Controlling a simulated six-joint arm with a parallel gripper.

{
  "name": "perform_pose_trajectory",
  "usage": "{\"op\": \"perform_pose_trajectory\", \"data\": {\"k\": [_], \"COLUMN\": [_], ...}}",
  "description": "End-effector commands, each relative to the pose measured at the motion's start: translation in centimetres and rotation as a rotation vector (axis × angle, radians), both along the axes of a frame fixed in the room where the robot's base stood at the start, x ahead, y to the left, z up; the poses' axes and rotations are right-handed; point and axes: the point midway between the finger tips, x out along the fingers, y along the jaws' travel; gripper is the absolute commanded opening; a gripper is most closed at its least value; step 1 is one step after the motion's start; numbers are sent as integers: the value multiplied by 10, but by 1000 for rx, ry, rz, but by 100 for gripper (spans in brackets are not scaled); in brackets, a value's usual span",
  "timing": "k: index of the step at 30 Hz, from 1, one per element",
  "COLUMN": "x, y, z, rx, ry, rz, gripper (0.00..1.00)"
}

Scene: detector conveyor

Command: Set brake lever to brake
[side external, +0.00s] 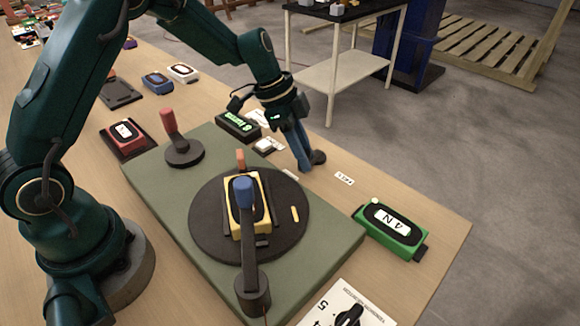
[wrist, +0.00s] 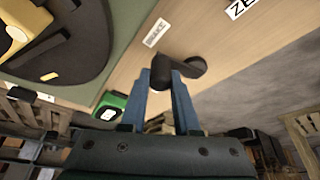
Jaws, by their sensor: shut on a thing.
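The brake lever (wrist: 194,67) is a small black lever on the wooden bench beside the green plate. In the wrist view its black body lies between and across the tips of my blue fingers. My gripper (wrist: 168,80) is shut on it. In the side external view my gripper (side external: 303,165) points down at the bench, and the black lever end (side external: 318,157) shows just right of the fingertips; the rest is hidden. A white label reading BRAKE (wrist: 156,32) lies near the lever in the wrist view.
A green plate (side external: 325,250) carries a dark turntable (side external: 288,232) with a yellow detector, and upright levers with blue (side external: 243,192) and red (side external: 167,120) knobs. A green detector (side external: 392,228) sits at right. A green-lit display (side external: 238,125) stands behind the plate.

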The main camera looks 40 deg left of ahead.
Motion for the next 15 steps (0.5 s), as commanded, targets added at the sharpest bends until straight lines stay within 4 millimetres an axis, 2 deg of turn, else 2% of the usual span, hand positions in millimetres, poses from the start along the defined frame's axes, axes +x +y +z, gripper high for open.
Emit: {"op": "perform_pose_trajectory", "data": {"k": [10, 11, 12, 13, 15], "x": [0, 0, 0, 0, 0], "y": [2, 2, 1, 1, 1], "z": [0, 0, 0, 0, 0], "rx": [3, 3, 3, 3, 2], "ry": [0, 0, 0, 0, 0], "rz": [-1, -1, -1, -1, -2], "gripper": [0, 37, 53, 60, 60]}}
